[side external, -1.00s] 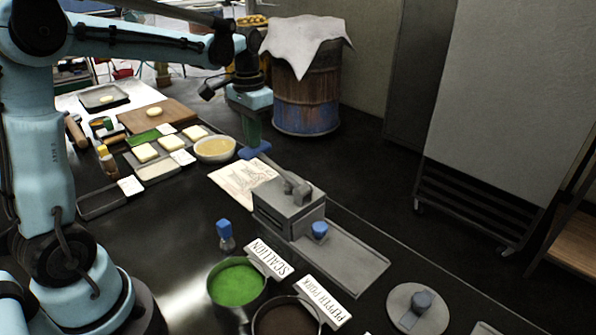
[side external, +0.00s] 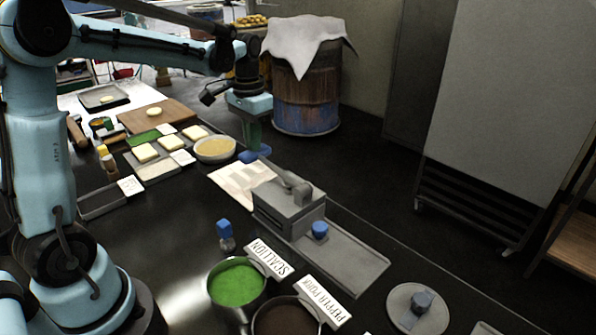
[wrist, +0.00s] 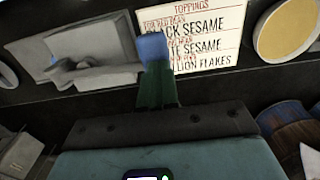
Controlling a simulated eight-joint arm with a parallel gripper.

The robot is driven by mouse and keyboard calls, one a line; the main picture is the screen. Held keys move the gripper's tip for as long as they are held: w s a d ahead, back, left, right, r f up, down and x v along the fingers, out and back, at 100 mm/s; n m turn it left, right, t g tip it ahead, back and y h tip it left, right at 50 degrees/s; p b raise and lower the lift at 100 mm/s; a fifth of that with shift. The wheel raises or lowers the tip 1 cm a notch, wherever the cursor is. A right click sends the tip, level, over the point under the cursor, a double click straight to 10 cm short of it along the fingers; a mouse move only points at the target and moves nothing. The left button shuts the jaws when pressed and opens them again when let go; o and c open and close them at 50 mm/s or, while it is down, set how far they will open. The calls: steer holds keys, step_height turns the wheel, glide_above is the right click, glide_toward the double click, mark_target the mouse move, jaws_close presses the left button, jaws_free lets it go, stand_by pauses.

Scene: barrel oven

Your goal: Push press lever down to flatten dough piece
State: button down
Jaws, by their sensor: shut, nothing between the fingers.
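The grey press (side external: 288,212) stands on the dark counter, with a grey lever (side external: 297,187) lying low across its top. The press also shows at the upper left of the wrist view (wrist: 95,48). My gripper (side external: 254,156) points down, shut and empty, up and left of the press in the side view, near the toppings sheet. Its green fingers with a blue tip show in the wrist view (wrist: 153,50). It appears apart from the lever. I cannot make out a dough piece in the press.
A blue-topped piece (side external: 320,230) stands at the press's front. The toppings sheet (side external: 238,180) and a bowl (side external: 214,149) lie left of it. Scallion (side external: 237,285) and pepper pork pots are in front. A barrel (side external: 307,100) stands behind.

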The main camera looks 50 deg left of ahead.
steer(key=shift+f, duration=1.95)
stand_by(1.6)
stand_by(0.5)
steer(key=shift+d+r, duration=0.2)
steer(key=shift+r, duration=1.3)
steer(key=shift+d+r, duration=0.25)
steer(key=shift+r, duration=1.25)
steer(key=shift+d+r, duration=0.2)
steer(key=shift+r, duration=1.3)
step_height(320, 180, up, 6)
steer(key=s+d+f+t, duration=0.7)
steer(key=s+d+f, duration=0.3)
steer(key=shift+s+d+f, duration=0.15)
steer(key=shift+s+f, duration=0.15)
